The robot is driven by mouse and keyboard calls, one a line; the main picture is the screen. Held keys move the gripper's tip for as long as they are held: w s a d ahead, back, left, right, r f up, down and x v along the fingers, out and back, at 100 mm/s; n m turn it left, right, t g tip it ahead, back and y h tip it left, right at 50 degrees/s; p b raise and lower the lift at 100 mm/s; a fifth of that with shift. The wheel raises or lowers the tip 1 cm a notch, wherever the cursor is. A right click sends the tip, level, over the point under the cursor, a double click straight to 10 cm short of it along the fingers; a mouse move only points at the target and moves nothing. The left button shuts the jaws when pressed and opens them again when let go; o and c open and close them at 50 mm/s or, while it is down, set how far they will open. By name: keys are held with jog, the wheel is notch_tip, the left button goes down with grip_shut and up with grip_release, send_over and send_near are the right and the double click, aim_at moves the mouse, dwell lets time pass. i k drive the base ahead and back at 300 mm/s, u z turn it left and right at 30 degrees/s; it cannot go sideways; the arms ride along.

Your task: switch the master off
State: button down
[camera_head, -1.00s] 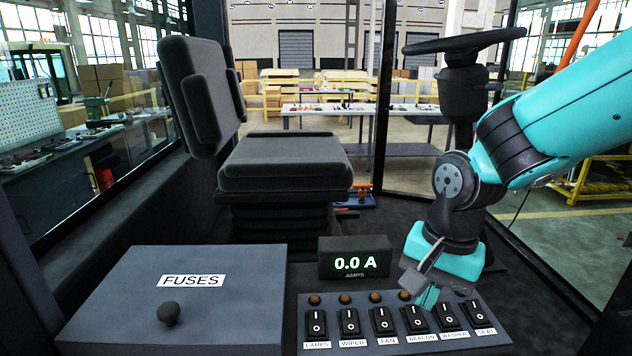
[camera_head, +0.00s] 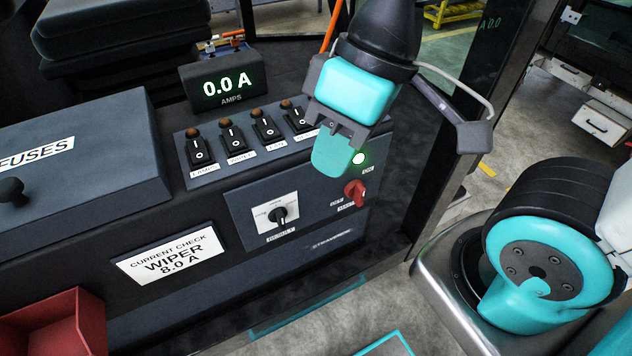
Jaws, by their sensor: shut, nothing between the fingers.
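The master switch is a red rotary knob (camera_head: 355,192) on the front face of the dark console, at its right end. Small labels sit beside it; ON reads at its upper right, and the one at its left seems to read OFF. The knob seems to point up toward ON, though it is small. My gripper (camera_head: 332,152) is shut and empty, pointing down in front of the console's right end. Its fingertips are up and left of the knob, apart from it in the picture, and hide some of the right rocker switches.
The amps display (camera_head: 224,86) reads 0.0 A. A row of rocker switches (camera_head: 233,138) lines the console top, and a black selector knob (camera_head: 279,215) is on its front. A card (camera_head: 170,253) reads WIPER 8.0 A. The fuse box (camera_head: 75,150) and a red bin (camera_head: 55,325) are left.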

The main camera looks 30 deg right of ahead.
aim_at(356, 188)
jog(key=z, duration=1.2)
jog(key=k, duration=1.1)
jog(key=z, duration=0.2)
